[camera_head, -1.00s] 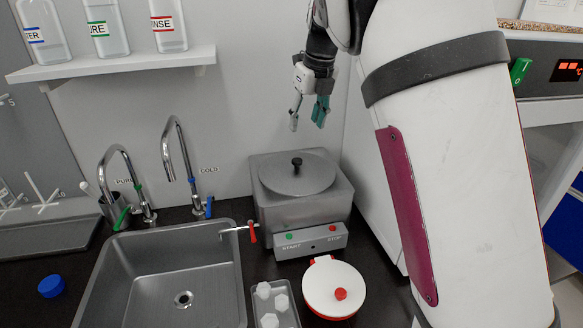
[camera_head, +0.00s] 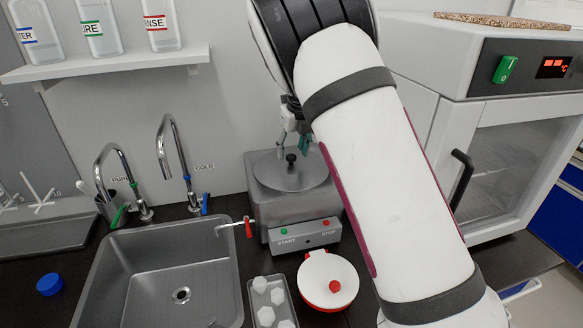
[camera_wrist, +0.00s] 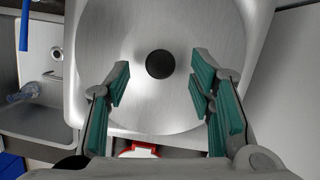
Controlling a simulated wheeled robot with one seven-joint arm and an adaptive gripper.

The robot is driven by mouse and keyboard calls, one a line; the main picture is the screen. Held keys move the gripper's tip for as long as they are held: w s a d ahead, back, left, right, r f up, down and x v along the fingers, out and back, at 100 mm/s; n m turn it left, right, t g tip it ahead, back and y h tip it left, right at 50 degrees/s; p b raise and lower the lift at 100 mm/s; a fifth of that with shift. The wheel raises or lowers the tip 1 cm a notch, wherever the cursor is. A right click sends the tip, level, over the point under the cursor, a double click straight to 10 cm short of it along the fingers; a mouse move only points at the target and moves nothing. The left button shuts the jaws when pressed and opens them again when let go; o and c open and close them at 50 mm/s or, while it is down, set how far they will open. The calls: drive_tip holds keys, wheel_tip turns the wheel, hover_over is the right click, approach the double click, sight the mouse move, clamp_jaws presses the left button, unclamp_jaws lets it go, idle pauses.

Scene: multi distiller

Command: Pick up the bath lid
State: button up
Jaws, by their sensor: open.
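The bath lid (camera_head: 288,172) is a round brushed-metal disc with a black knob (camera_head: 291,158) at its middle. It lies on top of the square metal bath (camera_head: 290,212), which has a START and STOP panel in front. My gripper (camera_head: 292,145) is above the lid, close to the knob, partly hidden by my arm in the head view. In the wrist view my gripper (camera_wrist: 160,82) is open, its teal-padded fingers apart. The black knob (camera_wrist: 160,64) shows between and just beyond the fingertips, and the lid (camera_wrist: 120,40) fills the middle. No contact with the knob is visible.
A sink (camera_head: 120,262) with two taps is left of the bath. A red-handled valve (camera_head: 248,227) sticks out from the bath's left front. A white-lidded red pot (camera_head: 318,274) and a tray (camera_head: 252,290) of white pieces stand in front. An oven (camera_head: 500,130) is at right.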

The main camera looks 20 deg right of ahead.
sight(291, 163)
drive_tip(key=shift+x, duration=1.3)
clamp_jaws()
drive_tip(key=shift+r, duration=0.2)
